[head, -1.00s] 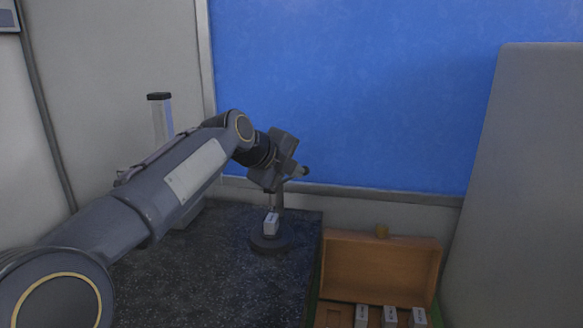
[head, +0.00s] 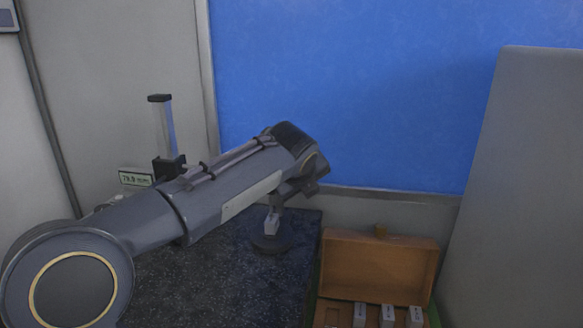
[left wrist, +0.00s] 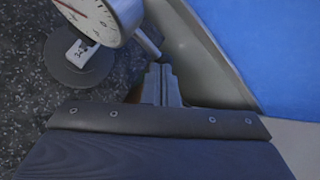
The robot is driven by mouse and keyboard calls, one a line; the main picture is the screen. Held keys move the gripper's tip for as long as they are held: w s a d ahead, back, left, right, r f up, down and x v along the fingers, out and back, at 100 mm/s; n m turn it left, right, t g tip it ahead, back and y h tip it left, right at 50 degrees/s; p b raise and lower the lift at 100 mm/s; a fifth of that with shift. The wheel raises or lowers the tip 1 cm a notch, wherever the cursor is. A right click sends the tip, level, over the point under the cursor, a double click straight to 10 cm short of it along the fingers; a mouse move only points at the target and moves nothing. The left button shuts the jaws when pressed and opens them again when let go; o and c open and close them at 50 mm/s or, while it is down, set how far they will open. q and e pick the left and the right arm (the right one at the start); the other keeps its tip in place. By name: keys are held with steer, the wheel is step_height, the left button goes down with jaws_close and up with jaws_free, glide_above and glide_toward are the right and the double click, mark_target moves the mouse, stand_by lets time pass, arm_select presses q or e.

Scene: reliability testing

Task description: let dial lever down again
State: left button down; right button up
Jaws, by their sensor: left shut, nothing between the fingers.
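The dial gauge (left wrist: 98,18) has a round white face with a red mark and hangs at the top of the left wrist view. A grey rod-like lever (left wrist: 147,42) sticks out from its side. A small white block (left wrist: 82,52) stands on the round dark base (left wrist: 62,78) below the dial. It also shows in the head view (head: 271,224), where my arm hides the dial. My left gripper (left wrist: 160,70) is shut and empty, its tips just beside the lever's outer end; I cannot tell if they touch. My right gripper is out of view.
An open wooden case (head: 378,272) with several small blocks lies right of the dark stone plate (head: 225,285). A measuring column (head: 162,125) with a small display (head: 135,178) stands at the back left. A grey panel (head: 520,190) rises at the right.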

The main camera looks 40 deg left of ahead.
arm_select(q)
steer(key=shift+r, duration=0.1)
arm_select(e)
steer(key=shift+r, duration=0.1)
arm_select(q)
steer(key=shift+r+p, duration=0.75)
steer(key=shift+p, duration=0.1)
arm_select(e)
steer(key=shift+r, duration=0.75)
